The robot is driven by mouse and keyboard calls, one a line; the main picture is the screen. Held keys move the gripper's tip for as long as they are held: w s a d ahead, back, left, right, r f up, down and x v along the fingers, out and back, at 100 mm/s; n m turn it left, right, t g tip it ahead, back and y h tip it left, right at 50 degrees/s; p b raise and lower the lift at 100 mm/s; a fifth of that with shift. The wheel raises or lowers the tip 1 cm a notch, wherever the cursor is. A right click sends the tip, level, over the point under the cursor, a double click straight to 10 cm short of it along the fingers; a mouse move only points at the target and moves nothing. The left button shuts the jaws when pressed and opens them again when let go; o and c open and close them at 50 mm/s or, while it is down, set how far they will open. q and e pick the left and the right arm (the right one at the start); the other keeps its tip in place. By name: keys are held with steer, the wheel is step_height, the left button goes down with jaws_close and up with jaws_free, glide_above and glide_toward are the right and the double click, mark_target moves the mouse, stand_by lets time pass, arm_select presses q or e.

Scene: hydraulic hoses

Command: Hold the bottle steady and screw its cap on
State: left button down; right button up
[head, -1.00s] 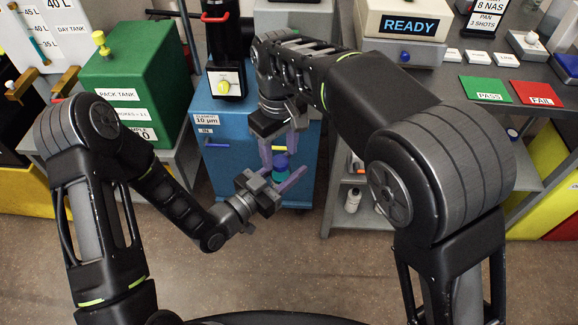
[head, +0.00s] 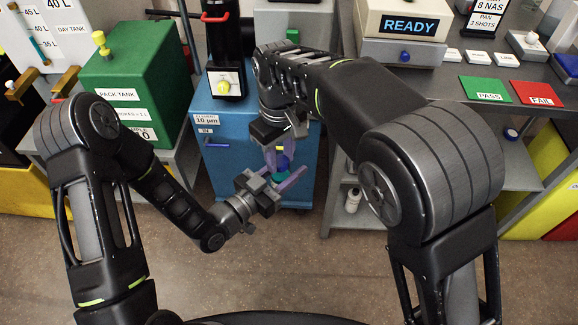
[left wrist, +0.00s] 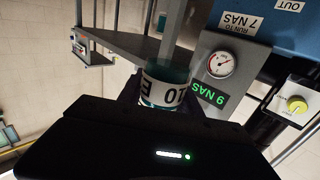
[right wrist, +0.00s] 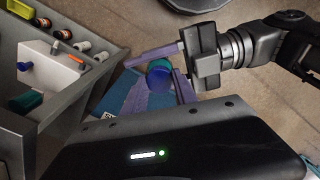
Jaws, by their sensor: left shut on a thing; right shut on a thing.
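The bottle (head: 281,176) is teal and stands between the fingers of my left gripper (head: 279,181), which is shut on it. In the left wrist view the bottle (left wrist: 165,88) shows a white label with black print, upside down there. The blue cap (head: 283,161) is at the bottle's top, and my right gripper (head: 279,155) is shut on it from above. The right wrist view shows the round blue cap (right wrist: 158,77) over the teal bottle (right wrist: 159,64), between the left gripper's purple fingers. The thread between cap and bottle is hidden.
A blue cabinet (head: 228,170) stands just behind the grippers. The green tank (head: 133,90) is at the left. A grey bench (head: 425,85) with the READY display (head: 411,25) and a lower shelf (head: 350,212) is at the right. The floor in front is clear.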

jaws_close()
steer(key=o, duration=1.1)
jaws_free()
steer(key=shift+c, duration=0.2)
steer(key=shift+r, duration=0.15)
steer(key=shift+r, duration=3.6)
steer(key=shift+f, duration=0.1)
